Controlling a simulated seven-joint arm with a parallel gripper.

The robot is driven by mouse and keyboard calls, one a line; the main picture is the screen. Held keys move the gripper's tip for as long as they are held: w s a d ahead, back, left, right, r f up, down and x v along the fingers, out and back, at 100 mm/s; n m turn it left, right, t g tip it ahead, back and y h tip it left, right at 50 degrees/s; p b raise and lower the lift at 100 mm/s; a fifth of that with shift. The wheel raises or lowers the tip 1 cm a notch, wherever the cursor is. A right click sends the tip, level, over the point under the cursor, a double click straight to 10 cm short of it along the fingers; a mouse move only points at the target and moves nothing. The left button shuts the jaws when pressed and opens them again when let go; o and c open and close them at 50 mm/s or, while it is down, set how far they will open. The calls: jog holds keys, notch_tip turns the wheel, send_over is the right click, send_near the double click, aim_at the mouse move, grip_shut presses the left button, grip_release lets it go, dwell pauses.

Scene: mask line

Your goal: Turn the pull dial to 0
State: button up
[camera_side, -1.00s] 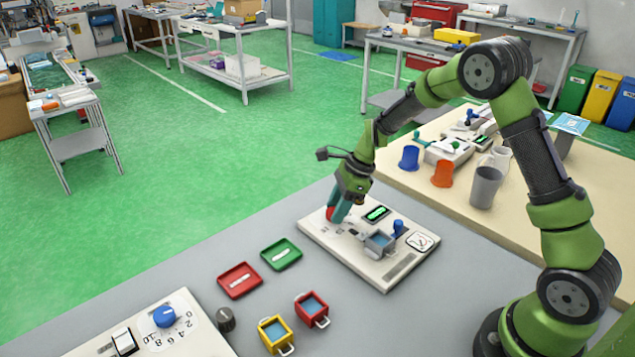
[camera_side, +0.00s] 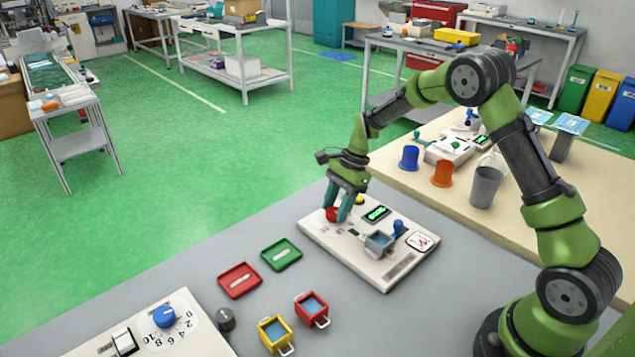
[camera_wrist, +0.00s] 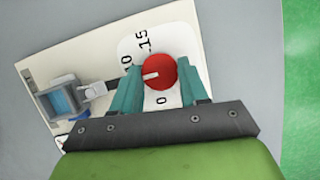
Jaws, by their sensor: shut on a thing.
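The red dial (camera_wrist: 158,72) sits on a white scale patch on the pale panel (camera_wrist: 60,42). In the wrist view its white pointer line points left, and the printed marks 0, 10 and 15 show around it; the first digit of the 10 is partly covered. My gripper (camera_wrist: 160,85) is shut on the dial, one teal finger on each side. In the side view the dial (camera_side: 331,214) is partly hidden behind the fingers of my gripper (camera_side: 338,216), near the panel's far left corner.
The same panel carries a green-lit display (camera_side: 376,213), a grey container (camera_side: 379,243) and a blue knob (camera_side: 398,227). Red (camera_side: 240,281) and green (camera_side: 282,254) trays lie to the left. Another panel with a blue dial (camera_side: 164,316) is at the front left.

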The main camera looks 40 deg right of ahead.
jog(key=n, duration=0.2)
jog(key=n+g, duration=0.1)
jog(key=shift+w+n, duration=0.2)
jog(key=shift+n, duration=0.2)
jog(key=n+g, duration=0.1)
jog(key=n, duration=0.2)
jog(key=shift+w+n+g+h, duration=0.1)
jog(key=shift+n+g+h, duration=0.2)
jog(key=shift+h, duration=0.1)
jog(key=n+g+h, duration=0.1)
jog(key=n, duration=0.2)
jog(key=shift+w+a+n, duration=0.1)
jog(key=shift+a+n, duration=0.05)
jog(key=shift+n, duration=0.15)
jog(key=shift+n+g+h, duration=0.4)
jog(key=shift+n+h, duration=0.1)
jog(key=shift+n, duration=1.3)
jog(key=shift+a, duration=0.1)
jog(key=o, duration=1.1)
jog(key=shift+c, duration=0.2)
jog(key=v, duration=1.2)
